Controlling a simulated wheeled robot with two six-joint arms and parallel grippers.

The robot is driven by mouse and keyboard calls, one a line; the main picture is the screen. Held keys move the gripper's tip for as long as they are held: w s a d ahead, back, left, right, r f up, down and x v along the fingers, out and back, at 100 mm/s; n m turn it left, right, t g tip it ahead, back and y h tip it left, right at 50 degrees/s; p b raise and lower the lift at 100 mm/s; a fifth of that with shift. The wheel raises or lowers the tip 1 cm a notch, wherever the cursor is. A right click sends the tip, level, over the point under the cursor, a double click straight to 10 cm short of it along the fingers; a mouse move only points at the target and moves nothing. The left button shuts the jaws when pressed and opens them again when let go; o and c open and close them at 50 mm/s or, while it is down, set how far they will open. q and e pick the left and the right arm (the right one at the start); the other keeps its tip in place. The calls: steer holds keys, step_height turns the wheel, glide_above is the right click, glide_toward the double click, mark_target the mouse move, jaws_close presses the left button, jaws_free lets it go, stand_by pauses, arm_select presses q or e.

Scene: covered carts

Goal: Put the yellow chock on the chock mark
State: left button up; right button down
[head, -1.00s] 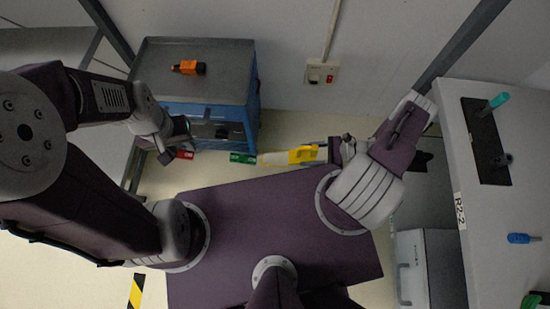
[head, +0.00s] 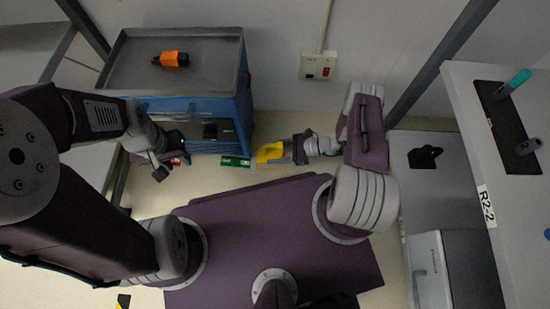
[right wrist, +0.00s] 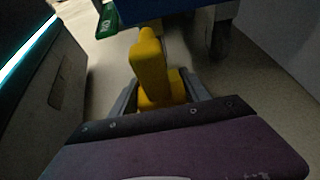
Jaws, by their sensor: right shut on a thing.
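The yellow chock (head: 268,152) is held in my right gripper (head: 298,151), near the floor and just right of the blue cart. In the right wrist view the chock (right wrist: 150,70) stands between the two fingers, with a taller part rising from a low base. I cannot tell whether it touches the floor. I cannot make out the chock mark for certain. My left gripper (head: 168,160) hangs empty in front of the cart's left side; its finger gap is unclear.
The blue cart (head: 185,108) has a grey tray top with an orange object (head: 170,59) on it. A green label (head: 235,161) lies on the floor by its front right corner; a red one (head: 176,161) is near my left gripper. A white counter (head: 470,150) stands at right.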

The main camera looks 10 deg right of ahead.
mark_target(275, 157)
step_height(275, 157, down, 4)
steer(key=b, duration=0.4)
steer(key=shift+f, duration=0.25)
steer(key=shift+r, duration=0.3)
steer(key=shift+f, duration=0.1)
steer(key=c, duration=0.5)
jaws_free()
